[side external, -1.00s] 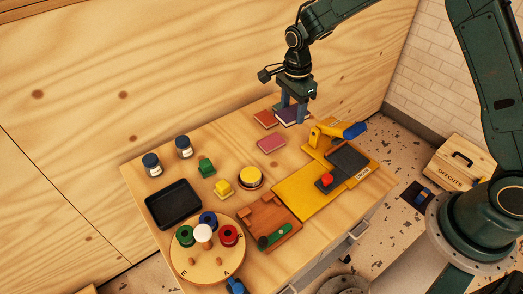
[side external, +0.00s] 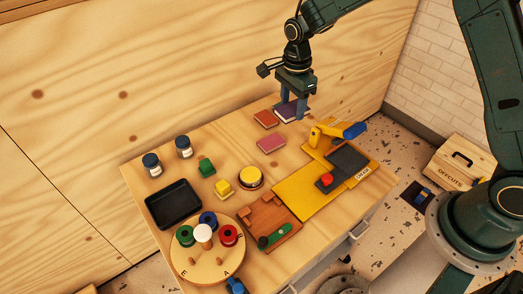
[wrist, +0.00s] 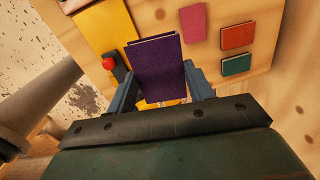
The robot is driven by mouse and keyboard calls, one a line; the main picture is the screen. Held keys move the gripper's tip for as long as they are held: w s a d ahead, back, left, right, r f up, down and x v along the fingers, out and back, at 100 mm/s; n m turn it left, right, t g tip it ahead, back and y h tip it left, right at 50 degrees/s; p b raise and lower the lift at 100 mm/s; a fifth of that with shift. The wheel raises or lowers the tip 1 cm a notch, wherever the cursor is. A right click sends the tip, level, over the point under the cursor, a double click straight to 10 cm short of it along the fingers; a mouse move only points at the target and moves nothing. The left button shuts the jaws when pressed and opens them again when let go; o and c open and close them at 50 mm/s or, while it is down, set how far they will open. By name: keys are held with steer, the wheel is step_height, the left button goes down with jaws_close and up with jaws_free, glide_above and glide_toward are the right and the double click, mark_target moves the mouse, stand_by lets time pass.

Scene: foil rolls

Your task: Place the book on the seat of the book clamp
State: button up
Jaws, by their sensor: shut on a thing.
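The purple book (side external: 290,109) is held between the two blue fingers of my gripper (side external: 290,107), at the back of the table. In the wrist view the purple book (wrist: 160,69) stands out between the fingers of my gripper (wrist: 163,82), with pale page edges along its top. The fixture that looks like the book clamp has a yellow arm (side external: 316,134) with a blue handle (side external: 354,130) and a dark flat plate (side external: 348,158), probably the seat. It stands to the right of and nearer than my gripper. No book lies on the dark plate.
A red book (side external: 265,118) and a pink book (side external: 271,143) lie close by; a green one (wrist: 236,64) shows in the wrist view. A red knob (side external: 327,179) stands beside the dark plate. A yellow board (side external: 300,192) lies left of it.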

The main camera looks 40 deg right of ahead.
steer(key=s+a, duration=0.5)
steer(key=a, duration=0.5)
steer(key=r+n, duration=0.1)
steer(key=r, duration=0.1)
glide_above(267, 218)
steer(key=shift+f, duration=0.25)
steer(key=shift+f, duration=0.1)
step_height(267, 218, down, 16)
steer(key=shift+f, duration=0.1)
steer(key=shift+f, duration=1.8)
steer(key=shift+f, duration=0.15)
